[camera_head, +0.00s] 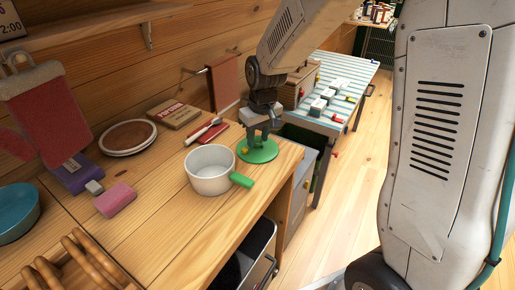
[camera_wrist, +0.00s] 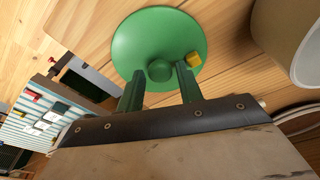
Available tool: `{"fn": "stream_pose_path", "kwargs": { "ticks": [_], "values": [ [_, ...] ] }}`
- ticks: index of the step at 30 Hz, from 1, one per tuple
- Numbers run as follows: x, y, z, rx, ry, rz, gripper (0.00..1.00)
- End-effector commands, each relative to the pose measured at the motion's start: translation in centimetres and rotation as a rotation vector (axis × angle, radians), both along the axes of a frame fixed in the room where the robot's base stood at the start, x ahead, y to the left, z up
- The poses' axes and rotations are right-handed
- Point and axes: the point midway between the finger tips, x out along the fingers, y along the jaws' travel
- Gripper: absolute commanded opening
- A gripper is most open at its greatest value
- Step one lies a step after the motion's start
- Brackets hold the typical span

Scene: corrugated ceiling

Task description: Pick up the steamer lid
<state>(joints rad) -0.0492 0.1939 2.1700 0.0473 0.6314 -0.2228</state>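The steamer lid appears to be the round green disc (camera_head: 262,156) with a knob, lying on the wooden counter right of the white pot. In the wrist view the green lid (camera_wrist: 135,40) fills the top middle, with its round knob (camera_wrist: 160,71) at the lower part and a small yellow piece (camera_wrist: 194,59) on its right. My gripper (camera_head: 258,139) is over the lid and points down. In the wrist view my gripper (camera_wrist: 159,70) is open, one finger on each side of the knob, with gaps on both sides. Whether the fingertips touch the lid is unclear.
A white pot (camera_head: 208,167) with a green handle stands close on the left of the lid. A red-handled item (camera_head: 203,131), a book-like box (camera_head: 174,114) and a plate (camera_head: 128,137) lie behind. The counter's edge is close on the right. A striped table (camera_head: 345,72) stands beyond.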

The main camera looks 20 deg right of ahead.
Motion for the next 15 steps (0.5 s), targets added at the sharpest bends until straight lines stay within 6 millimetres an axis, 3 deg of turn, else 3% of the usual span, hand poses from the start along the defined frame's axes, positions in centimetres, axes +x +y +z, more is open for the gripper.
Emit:
{"fn": "stream_pose_path", "kwargs": {
  "ticks": [8, 12, 15],
  "values": [
    [0.06, 0.02, -0.36, 0.0, -0.001, 0.0, 0.36],
    [0.05, 0.01, -0.36, 0.0, -0.001, 0.0, 0.04],
    [0.05, 0.01, -0.36, 0.0, -0.001, 0.0, 0.04]
  ]
}}
